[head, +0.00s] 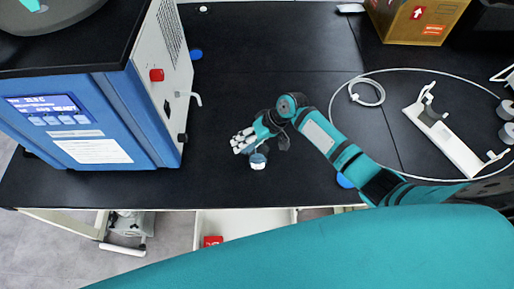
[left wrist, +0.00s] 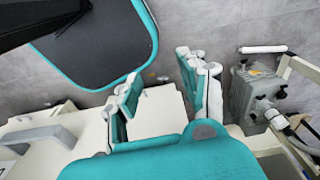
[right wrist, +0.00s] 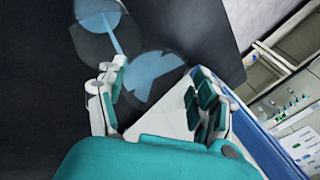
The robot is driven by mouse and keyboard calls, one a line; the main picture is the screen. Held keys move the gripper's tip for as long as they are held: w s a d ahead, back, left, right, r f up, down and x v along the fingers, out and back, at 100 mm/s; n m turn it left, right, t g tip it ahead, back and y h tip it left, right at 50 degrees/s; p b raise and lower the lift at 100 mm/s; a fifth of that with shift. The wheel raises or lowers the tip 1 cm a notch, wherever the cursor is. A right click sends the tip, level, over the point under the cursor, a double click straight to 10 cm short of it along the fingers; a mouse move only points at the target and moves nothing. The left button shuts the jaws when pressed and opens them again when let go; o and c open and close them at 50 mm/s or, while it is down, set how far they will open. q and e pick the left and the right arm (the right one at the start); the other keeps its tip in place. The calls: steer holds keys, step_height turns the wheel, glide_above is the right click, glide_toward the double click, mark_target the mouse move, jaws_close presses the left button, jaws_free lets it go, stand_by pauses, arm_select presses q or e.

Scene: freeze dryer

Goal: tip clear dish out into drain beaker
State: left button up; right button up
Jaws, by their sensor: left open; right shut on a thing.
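My right gripper (head: 243,141) is shut on the clear dish (right wrist: 152,78), which is see-through and tilted between the fingers, with pale blue liquid in it, in the right wrist view. A pale blue streak runs from the dish to the drain beaker (right wrist: 97,16), a clear vessel with a pale blue bottom. In the head view the beaker (head: 258,162) stands on the black bench just below the gripper. The dish is mostly hidden by the fingers there. My left gripper (left wrist: 160,72) is open and empty above the floor in the left wrist view.
A white holder (head: 445,138), a looped cable (head: 368,93) and a cardboard box (head: 415,20) are on the right.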

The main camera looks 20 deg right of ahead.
steer(key=shift+s+d, duration=0.1)
steer(key=shift+d, duration=0.35)
steer(key=shift+a, duration=0.15)
steer(key=shift+r+y, duration=0.1)
steer(key=shift+y, duration=0.2)
